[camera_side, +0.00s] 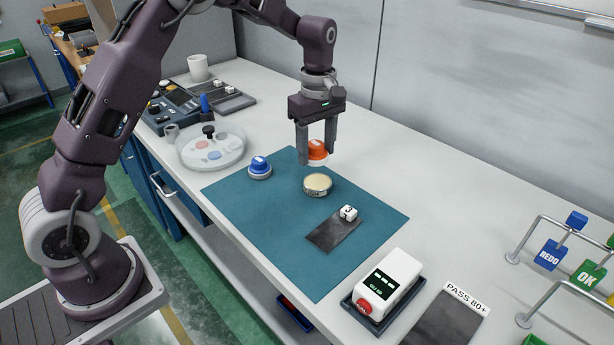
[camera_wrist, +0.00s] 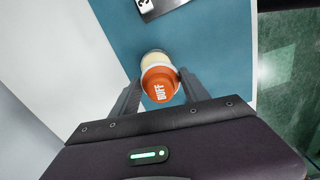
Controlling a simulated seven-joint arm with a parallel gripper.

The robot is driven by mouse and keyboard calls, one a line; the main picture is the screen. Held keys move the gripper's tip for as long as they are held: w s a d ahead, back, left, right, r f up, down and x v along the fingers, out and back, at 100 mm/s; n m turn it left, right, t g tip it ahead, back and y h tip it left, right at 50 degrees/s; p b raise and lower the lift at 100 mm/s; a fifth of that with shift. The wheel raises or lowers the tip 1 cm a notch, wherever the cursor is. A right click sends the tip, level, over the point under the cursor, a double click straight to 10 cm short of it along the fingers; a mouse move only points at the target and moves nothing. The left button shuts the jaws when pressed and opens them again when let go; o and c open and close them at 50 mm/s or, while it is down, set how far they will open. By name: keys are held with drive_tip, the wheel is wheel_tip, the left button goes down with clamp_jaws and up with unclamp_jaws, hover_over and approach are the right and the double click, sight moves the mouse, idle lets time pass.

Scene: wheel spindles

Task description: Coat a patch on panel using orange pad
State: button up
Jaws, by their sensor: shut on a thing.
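My gripper (camera_side: 317,158) is shut on the orange pad (camera_side: 318,149) and holds it above the blue-green mat (camera_side: 240,195). In the wrist view the orange pad (camera_wrist: 160,88), lettered "BUFF", sits between the fingers. A round tin of cream-coloured paste (camera_side: 317,183) stands open on the mat, just below and in front of the pad; the pad partly hides it in the wrist view (camera_wrist: 154,58).
A blue-topped pad (camera_side: 260,167) stands left of the tin. A white display device (camera_side: 388,280) sits in a dark tray at the front right, near a "PASS 80+" strip (camera_side: 467,298). Mat space around the panel is clear.

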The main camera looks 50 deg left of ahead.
drive_tip(key=s+m, duration=0.7)
drive_tip(key=m, duration=0.9)
hover_over(324, 230)
drive_tip(key=shift+s+a+f, duration=0.1)
drive_tip(key=shift+a+f, duration=0.05)
drive_tip(key=shift+f, duration=1.85)
drive_tip(key=shift+s+a+f, duration=0.1)
drive_tip(key=shift+a+f, duration=0.05)
drive_tip(key=shift+f, duration=1.8)
drive_tip(key=shift+d+f, duration=0.2)
drive_tip(key=shift+d, duration=0.1)
drive_tip(key=shift+c, duration=0.5)
drive_tip(key=shift+w+d+f, duration=0.1)
drive_tip(key=shift+w+d, duration=0.05)
drive_tip(key=shift+d, duration=1.5)
drive_tip(key=shift+c, duration=0.2)
drive_tip(key=a, duration=0.4)
drive_tip(key=shift+w+d, duration=0.1)
drive_tip(key=shift+d, duration=0.2)
drive_tip(key=shift+w+d, duration=0.1)
drive_tip(key=shift+d, duration=1.6)
drive_tip(key=a, duration=0.3)
drive_tip(key=shift+a, duration=0.1)
drive_tip(key=shift+s+a+r, duration=0.1)
drive_tip(key=shift+a+r, duration=0.1)
drive_tip(key=shift+r, duration=0.4)
drive_tip(key=shift+s+a+r, duration=0.1)
drive_tip(key=shift+a+r, duration=0.05)
drive_tip(key=shift+r, duration=3.3)
